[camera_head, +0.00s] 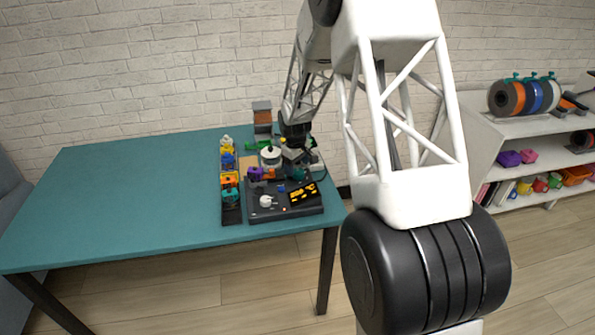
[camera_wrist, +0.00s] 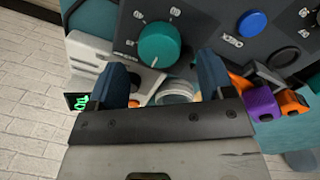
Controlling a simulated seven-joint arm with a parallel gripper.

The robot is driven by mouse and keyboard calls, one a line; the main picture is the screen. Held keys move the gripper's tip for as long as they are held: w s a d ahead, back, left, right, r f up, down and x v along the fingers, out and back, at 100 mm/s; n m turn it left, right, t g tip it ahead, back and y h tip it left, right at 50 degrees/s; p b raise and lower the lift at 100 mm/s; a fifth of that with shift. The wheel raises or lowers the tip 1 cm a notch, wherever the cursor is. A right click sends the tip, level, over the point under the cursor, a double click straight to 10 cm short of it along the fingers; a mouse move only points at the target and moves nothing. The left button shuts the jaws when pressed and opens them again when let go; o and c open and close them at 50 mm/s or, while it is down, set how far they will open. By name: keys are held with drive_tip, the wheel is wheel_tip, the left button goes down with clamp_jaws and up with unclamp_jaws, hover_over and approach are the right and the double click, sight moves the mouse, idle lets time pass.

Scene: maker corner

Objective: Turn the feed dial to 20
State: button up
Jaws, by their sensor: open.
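In the wrist view a teal round dial (camera_wrist: 158,45) sits on a dark grey panel (camera_wrist: 200,22) with white marks and upside-down numbers around it. A white pointer mark shows on the dial's lower edge in the picture. The numbers are too small to read surely, and I cannot read a feed label. My gripper (camera_wrist: 163,75) is open, its two dark blue fingers to the lower left and lower right of the dial, with nothing between them. Whether they touch the dial I cannot tell.
A blue button (camera_wrist: 252,23) is right of the dial. Purple and orange blocks (camera_wrist: 262,104) lie close to my right finger. A green-lit display (camera_wrist: 76,101) is at left. In the head view a black tray (camera_head: 231,215) holds parts. The teal table (camera_head: 120,205) is clear at left.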

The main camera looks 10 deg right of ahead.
sight(298, 171)
drive_tip(key=shift+d+f, duration=0.1)
drive_tip(key=shift+f, duration=1.5)
drive_tip(key=c, duration=0.9)
drive_tip(key=shift+m, duration=0.3)
drive_tip(key=m, duration=0.5)
drive_tip(key=shift+w+r+m, duration=0.1)
drive_tip(key=shift+w+m, duration=0.05)
drive_tip(key=shift+m, duration=0.15)
drive_tip(key=m, duration=0.5)
drive_tip(key=shift+m+g, duration=0.3)
drive_tip(key=shift+g, duration=0.1)
drive_tip(key=shift+d, duration=0.1)
